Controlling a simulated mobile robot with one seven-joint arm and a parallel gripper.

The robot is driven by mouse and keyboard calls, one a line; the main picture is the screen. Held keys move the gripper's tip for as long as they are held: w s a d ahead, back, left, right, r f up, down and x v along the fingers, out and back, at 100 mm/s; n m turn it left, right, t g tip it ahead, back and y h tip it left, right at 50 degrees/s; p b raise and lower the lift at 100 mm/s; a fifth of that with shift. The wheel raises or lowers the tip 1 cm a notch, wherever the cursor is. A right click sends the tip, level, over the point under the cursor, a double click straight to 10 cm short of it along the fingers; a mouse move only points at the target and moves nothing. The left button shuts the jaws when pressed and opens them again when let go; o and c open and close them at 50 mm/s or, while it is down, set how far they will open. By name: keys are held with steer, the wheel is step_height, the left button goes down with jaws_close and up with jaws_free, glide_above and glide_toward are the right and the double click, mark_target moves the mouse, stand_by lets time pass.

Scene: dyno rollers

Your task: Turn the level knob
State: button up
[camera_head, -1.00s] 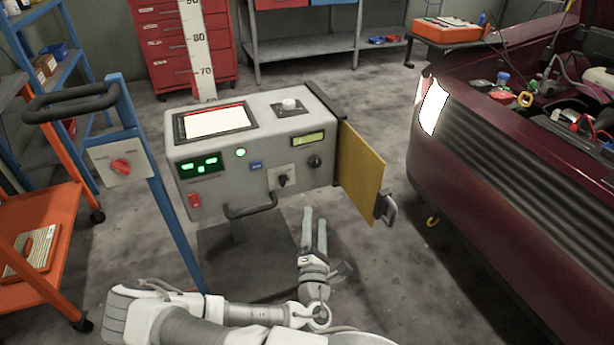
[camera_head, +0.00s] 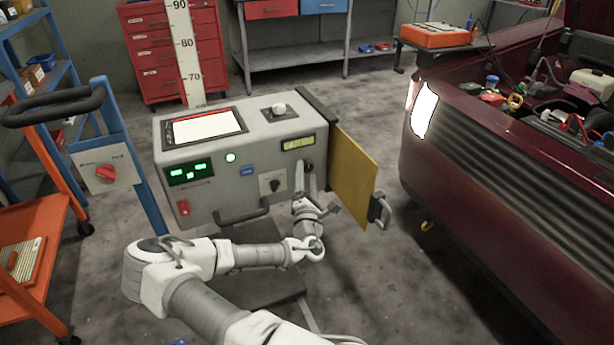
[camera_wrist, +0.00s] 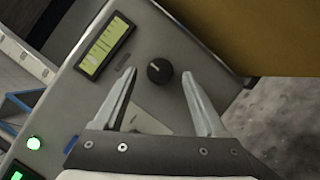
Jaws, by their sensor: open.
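A round black knob (camera_wrist: 159,71) with a light pointer mark sits on the front panel of the grey console, below a small yellow-green display (camera_wrist: 107,51). In the head view, the knob (camera_head: 308,163) is partly hidden behind my fingers. My gripper (camera_wrist: 159,74) is open, its two fingertips appearing on either side of the knob in the wrist view, with clear gaps. It is not shut on anything. In the head view, my gripper (camera_head: 304,168) is in front of the panel's right end. I cannot tell how far the tips are from the panel.
A yellow door (camera_head: 352,180) stands open just right of my gripper. A black selector switch (camera_head: 273,185) on a light plate is to the left, above a dark handle (camera_head: 241,215). A dark red car (camera_head: 500,190) stands at right. A blue post stand (camera_head: 105,160) is at left.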

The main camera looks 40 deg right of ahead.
steer(key=shift+w+d+r, duration=0.15)
steer(key=shift+w+d, duration=0.15)
steer(key=shift+w, duration=0.1)
jaws_close()
steer(key=shift+r, duration=0.1)
